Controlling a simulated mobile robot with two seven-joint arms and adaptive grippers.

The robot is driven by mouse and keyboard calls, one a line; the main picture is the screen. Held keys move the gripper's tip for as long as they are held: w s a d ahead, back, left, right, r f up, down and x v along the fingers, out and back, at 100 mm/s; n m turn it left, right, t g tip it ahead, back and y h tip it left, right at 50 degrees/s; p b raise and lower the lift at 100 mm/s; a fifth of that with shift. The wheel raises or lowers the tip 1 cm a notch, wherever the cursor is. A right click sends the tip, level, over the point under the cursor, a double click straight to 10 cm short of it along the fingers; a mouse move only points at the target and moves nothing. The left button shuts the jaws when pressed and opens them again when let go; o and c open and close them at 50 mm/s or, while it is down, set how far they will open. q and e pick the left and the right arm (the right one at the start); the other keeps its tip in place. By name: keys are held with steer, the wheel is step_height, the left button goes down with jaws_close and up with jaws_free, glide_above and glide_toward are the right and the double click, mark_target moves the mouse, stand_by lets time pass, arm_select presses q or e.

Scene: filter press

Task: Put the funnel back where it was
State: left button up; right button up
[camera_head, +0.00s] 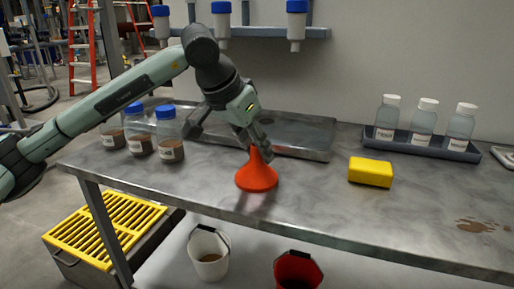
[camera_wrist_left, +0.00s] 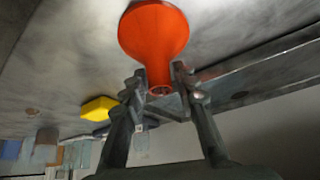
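The orange-red funnel (camera_head: 257,174) stands on the metal table with its wide mouth down and spout up, near the front edge. My left gripper (camera_head: 256,142) comes down over it from above. In the left wrist view, the two fingers (camera_wrist_left: 158,82) lie on either side of the spout of the funnel (camera_wrist_left: 154,32), which fills the gap between the tips. The gripper looks shut on the spout. The funnel's base appears to rest on the table. My right gripper is not in view.
A yellow sponge (camera_head: 370,171) lies right of the funnel. A metal tray (camera_head: 318,139) is behind it. Blue-capped bottles (camera_head: 169,150) stand left, and white-capped bottles in a rack (camera_head: 428,142) at back right. Blue-and-white holders (camera_head: 296,24) hang on the rear shelf. A brown spill (camera_head: 477,226) is right.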

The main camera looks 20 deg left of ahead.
arm_select(q)
steer(key=shift+o, duration=0.8)
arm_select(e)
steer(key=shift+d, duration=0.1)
arm_select(q)
steer(key=shift+r, duration=0.1)
steer(key=shift+v, duration=1)
steer(key=v, duration=1)
